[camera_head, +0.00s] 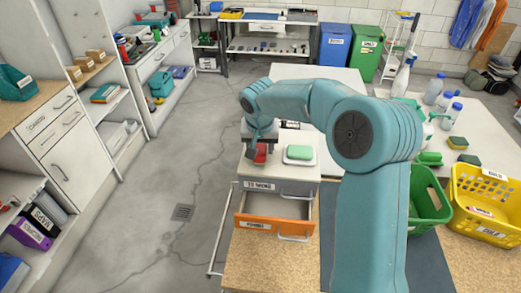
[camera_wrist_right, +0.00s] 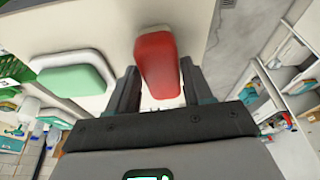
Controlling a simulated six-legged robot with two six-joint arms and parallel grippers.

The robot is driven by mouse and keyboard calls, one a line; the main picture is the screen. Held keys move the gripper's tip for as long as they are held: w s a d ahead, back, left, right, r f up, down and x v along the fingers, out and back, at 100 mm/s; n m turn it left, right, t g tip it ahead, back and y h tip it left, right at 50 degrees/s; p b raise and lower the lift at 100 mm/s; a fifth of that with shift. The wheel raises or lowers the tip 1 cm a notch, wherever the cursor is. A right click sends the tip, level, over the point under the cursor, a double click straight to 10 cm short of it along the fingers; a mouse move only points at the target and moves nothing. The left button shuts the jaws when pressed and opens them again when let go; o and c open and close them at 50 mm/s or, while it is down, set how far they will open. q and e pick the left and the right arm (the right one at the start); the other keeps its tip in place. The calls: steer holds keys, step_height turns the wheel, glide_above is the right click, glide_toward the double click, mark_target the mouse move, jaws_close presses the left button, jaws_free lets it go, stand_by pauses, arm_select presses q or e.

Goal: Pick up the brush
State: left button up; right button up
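A small red block-like object (camera_head: 260,152), which may be the brush, is on the white-topped drawer unit; I cannot make out bristles. In the right wrist view the red object (camera_wrist_right: 157,62) lies between the two dark fingers of my right gripper (camera_wrist_right: 160,80). The fingers are close to its sides, but I cannot tell whether they touch it. In the head view my right gripper (camera_head: 260,139) points down at the red object and partly hides it. My left gripper is not in view.
A green sponge on a white dish (camera_head: 299,152) is just right of the gripper. An orange drawer (camera_head: 265,225) stands open below. My right arm crosses the middle. Green and yellow baskets (camera_head: 488,200), bottles and sponges are at right. Open floor is at left.

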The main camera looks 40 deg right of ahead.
mark_target(260, 147)
steer(key=shift+w+d+f, duration=0.15)
steer(key=c, duration=0.6)
steer(key=shift+w+r, duration=0.1)
steer(key=shift+r, duration=0.5)
step_height(260, 147, up, 19)
steer(key=p, duration=0.1)
